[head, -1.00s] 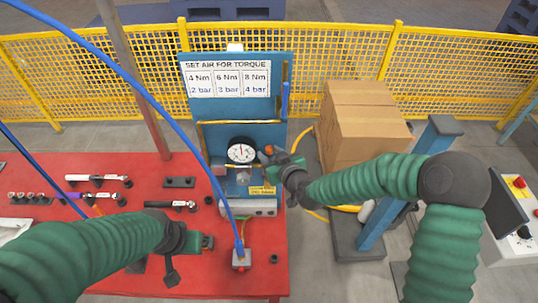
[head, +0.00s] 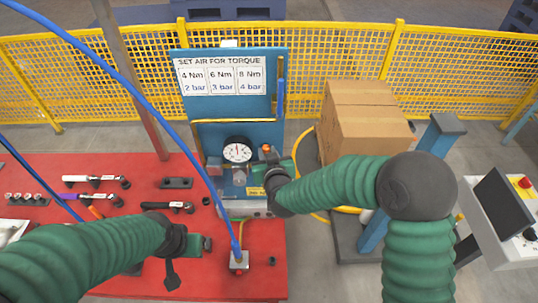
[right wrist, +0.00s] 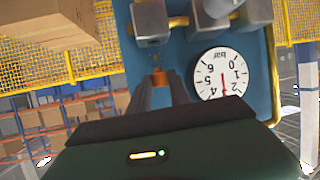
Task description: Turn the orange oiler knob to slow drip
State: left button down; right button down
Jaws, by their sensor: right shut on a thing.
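The orange oiler knob (head: 266,148) shows at the right of the gauge on the blue panel. In the right wrist view the orange knob (right wrist: 160,78) sits between my right fingertips, below a grey metal block. My right gripper (head: 268,161) is shut on the knob; the fingers hide part of it, and no setting mark is readable. My left gripper (head: 207,243) hangs over the red table, away from the panel; its opening is unclear.
A round gauge (head: 237,151) is beside the knob. The blue panel (head: 240,108) carries a torque chart (head: 222,76). A blue hose (head: 152,110) crosses in front. Tools lie on the red table (head: 90,240). A cardboard box (head: 362,118) stands right.

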jog(key=shift+s+a+f, duration=0.1)
jog(key=c, duration=1.2)
grip_release()
jog(key=shift+d, duration=0.2)
jog(key=shift+a, duration=0.15)
jog(key=b+v, duration=0.3)
jog(key=v, duration=1.3)
jog(key=shift+s, duration=0.3)
